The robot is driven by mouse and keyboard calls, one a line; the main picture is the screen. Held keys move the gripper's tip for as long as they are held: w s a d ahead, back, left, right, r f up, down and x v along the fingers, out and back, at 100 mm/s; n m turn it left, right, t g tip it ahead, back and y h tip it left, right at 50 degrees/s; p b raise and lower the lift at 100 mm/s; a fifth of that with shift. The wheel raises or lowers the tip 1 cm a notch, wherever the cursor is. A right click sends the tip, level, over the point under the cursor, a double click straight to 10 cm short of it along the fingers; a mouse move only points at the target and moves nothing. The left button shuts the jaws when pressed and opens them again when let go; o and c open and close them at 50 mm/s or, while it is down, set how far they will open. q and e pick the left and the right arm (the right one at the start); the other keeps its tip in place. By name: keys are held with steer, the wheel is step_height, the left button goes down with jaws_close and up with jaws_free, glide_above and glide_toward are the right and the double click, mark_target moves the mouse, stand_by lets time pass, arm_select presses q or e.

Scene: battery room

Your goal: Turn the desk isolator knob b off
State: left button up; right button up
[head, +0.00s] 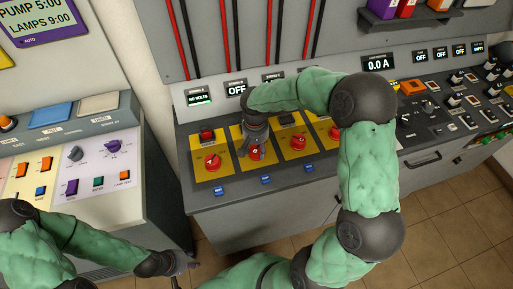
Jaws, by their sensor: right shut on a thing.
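A row of red isolator knobs on yellow plates runs along the desk. Knob b (257,154) is the second from the left, and its upper part is hidden by my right gripper (256,143). My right gripper reaches down from above and is shut on this knob. How far the knob is turned cannot be told. A small display (236,89) above this part of the desk reads OFF. My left gripper (181,268) is low at the left, in front of the desk and away from the knobs; its fingers are too small and dark to read.
Neighbouring red knobs stand close on the left (212,161) and right (298,143). A white console (120,195) with switches stands at the left. More switch panels (440,110) extend right. Tiled floor (440,215) is open in front.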

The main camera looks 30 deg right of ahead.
mark_target(255, 150)
steer(key=shift+s+a+f, duration=0.15)
steer(key=shift+s+f, duration=0.15)
steer(key=shift+s, duration=0.05)
steer(key=o, duration=1.1)
steer(key=shift+o, duration=0.2)
steer(key=shift+w+r, duration=0.1)
steer(key=shift+r, duration=0.05)
steer(key=shift+w, duration=0.1)
steer(key=shift+r, duration=0.3)
step_height(255, 150, up, 11)
steer(key=shift+a+r, duration=0.15)
steer(key=shift+r, duration=0.05)
steer(key=shift+w, duration=0.1)
